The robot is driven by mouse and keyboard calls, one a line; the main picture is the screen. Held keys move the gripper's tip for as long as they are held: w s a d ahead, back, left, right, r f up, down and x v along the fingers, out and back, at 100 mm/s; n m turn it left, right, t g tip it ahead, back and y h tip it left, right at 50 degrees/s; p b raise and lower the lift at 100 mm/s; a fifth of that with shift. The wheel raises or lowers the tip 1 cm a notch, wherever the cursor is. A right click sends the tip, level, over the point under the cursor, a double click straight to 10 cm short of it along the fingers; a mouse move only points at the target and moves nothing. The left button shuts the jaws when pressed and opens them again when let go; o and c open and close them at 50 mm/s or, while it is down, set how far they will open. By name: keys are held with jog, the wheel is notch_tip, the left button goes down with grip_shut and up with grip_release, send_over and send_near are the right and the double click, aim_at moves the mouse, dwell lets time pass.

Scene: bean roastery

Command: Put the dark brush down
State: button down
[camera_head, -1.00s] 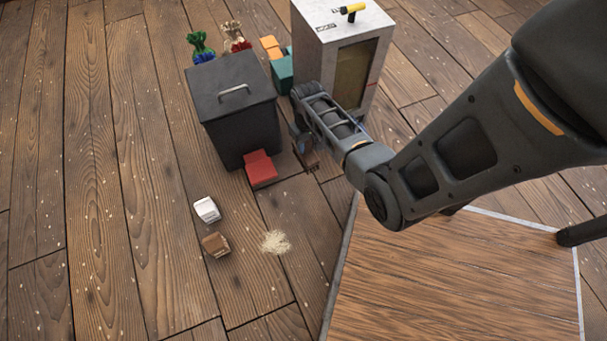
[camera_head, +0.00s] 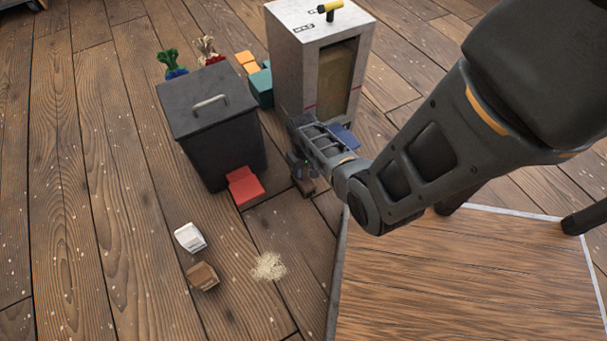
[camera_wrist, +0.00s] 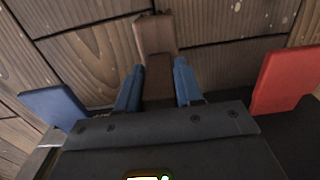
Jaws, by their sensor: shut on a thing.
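The dark brush, a brown block-like piece, shows in the wrist view (camera_wrist: 158,80) between the two blue fingers of my gripper (camera_wrist: 158,85). The fingers are shut on it, one on each side. A paler brown part of it extends beyond the fingertips, over the floor planks. In the head view my gripper (camera_head: 300,168) points down between the dark bin and the grey cabinet, and a small brown part of the brush (camera_head: 307,187) shows below it. My wrist hides the rest. I cannot tell whether the brush touches the floor.
A red block (camera_head: 243,186) lies left of my gripper by the dark bin (camera_head: 212,130). The grey cabinet (camera_head: 294,75) stands behind, with a blue piece (camera_head: 344,137) nearby. A white bag (camera_head: 190,237), a brown bag (camera_head: 202,276) and a pale pile (camera_head: 268,266) lie on open floor.

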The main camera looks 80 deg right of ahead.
jog(key=shift+f, duration=0.7)
jog(key=shift+f, duration=0.1)
jog(key=c, duration=0.7)
grip_release()
